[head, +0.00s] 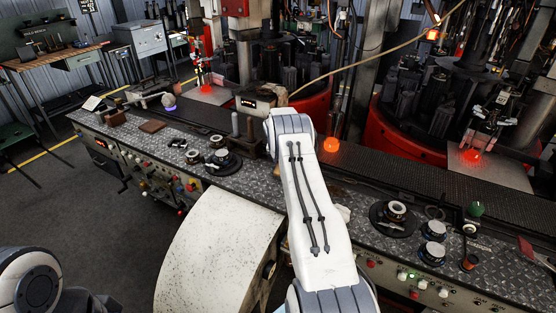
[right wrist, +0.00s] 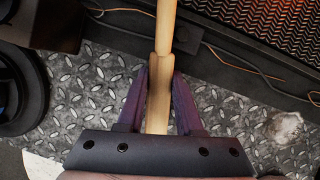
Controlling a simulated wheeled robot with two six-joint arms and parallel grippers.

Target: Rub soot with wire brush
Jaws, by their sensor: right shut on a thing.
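In the right wrist view, my right gripper (right wrist: 160,82) has its two purple fingers around a light wooden handle (right wrist: 164,30), which I take to be the wire brush's. The handle runs up out of the top of that view, and no bristles show. In the head view my right arm hides this gripper and the brush. A pale, greyish-white patch (right wrist: 285,128) lies on the diamond-plate surface to the right of the gripper; I cannot tell if it is the soot. My left gripper is out of view.
The diamond-plate bench (head: 140,135) runs across the head view. Black round bases with metal knobs (head: 395,212) stand on it. A red-handled brush (head: 527,248) lies at far right. An orange glowing ball (head: 331,145) sits beyond my arm. Red rotary machines (head: 410,130) stand behind.

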